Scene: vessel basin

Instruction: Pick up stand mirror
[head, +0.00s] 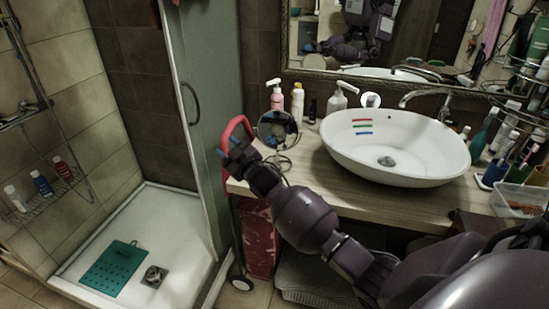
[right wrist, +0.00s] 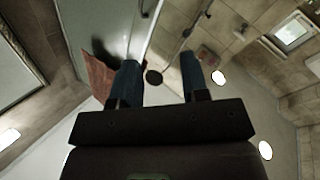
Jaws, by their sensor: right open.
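The stand mirror (head: 278,128), with a round reflective face and thin stand, is upright at the left end of the wooden counter (head: 306,172). My right gripper (head: 228,147) is open and empty, just left of and slightly lower than the mirror's face in the head view. My right forearm passes in front of the counter and hides part of the area under the mirror. In the right wrist view, the two blue fingers (right wrist: 160,68) are apart with nothing between them; the mirror is not visible there. My left gripper is not in view.
A red handle (head: 232,128) of a wheeled frame rises right behind my right gripper. Pump bottles (head: 276,95) stand behind the mirror. The white basin (head: 392,150) is to its right. The glass shower door (head: 208,100) stands left of the gripper.

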